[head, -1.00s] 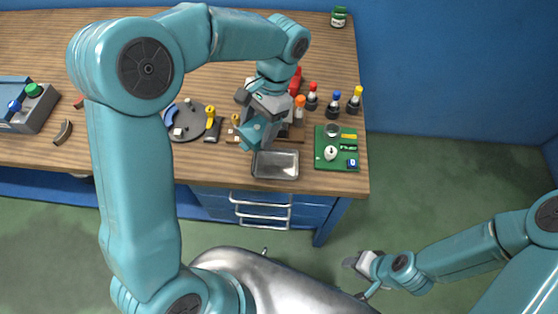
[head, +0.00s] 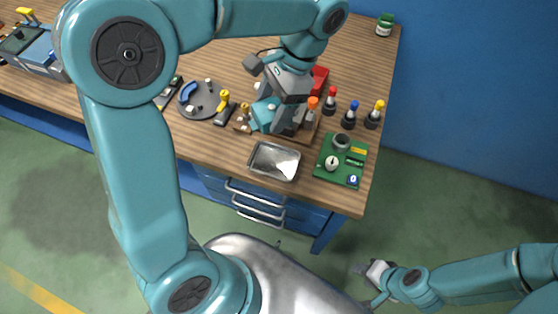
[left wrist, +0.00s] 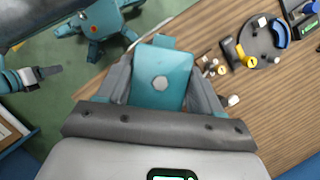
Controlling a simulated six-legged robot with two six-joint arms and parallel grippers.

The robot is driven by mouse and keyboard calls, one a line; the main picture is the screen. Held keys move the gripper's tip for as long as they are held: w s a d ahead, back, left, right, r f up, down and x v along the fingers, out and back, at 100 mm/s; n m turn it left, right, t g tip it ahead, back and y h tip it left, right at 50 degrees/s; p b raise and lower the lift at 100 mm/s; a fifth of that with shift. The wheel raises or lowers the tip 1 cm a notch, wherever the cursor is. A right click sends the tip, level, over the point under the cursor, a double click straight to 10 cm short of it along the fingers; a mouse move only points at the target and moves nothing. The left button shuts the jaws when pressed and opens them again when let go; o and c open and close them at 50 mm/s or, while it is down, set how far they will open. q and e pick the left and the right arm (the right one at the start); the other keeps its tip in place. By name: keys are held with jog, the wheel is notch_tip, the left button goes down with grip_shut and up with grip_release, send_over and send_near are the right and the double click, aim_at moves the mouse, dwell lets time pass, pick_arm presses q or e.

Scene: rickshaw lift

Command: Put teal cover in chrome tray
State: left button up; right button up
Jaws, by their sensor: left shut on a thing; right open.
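The teal cover (head: 263,113) is a small flat plate with a grey hexagonal spot, seen face-on in the left wrist view (left wrist: 160,92). My left gripper (head: 272,117) is shut on it, one finger on each side, above the wooden table behind the chrome tray. The chrome tray (head: 275,161) is shiny, rectangular and empty, near the table's front edge. I cannot make out the tray in the left wrist view. My right gripper (head: 372,272) is open and empty, low over the floor at the right, apart from the table.
A green board (head: 326,171) with small parts lies right of the tray. Several bottles with coloured caps (head: 349,116) stand behind it. A dark round plate (head: 203,101) with parts and a yellow-handled tool (head: 223,104) lie to the left. A red box (head: 320,79) stands behind the gripper.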

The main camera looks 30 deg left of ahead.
pick_arm(q)
jog(key=shift+s+r, duration=0.1)
jog(key=shift+r, duration=0.2)
jog(key=shift+d+f, duration=0.1)
jog(key=shift+f, duration=0.05)
send_over(269, 166)
jog(key=w, duration=0.2)
jog(key=f, duration=1.5)
jog(key=shift+s+d, duration=0.2)
jog(key=shift+d, duration=0.1)
notch_tip(269, 166, down, 4)
jog(key=shift+s+r, duration=0.1)
jog(key=shift+r, duration=0.1)
jog(key=shift+c, duration=0.5)
jog(key=shift+s+d+f, duration=0.1)
jog(key=shift+f, duration=0.15)
jog(key=shift+c, duration=1.1)
jog(key=shift+f, duration=0.1)
jog(key=shift+c, duration=1.4)
jog(key=o, duration=1.4)
jog(key=shift+f, duration=0.15)
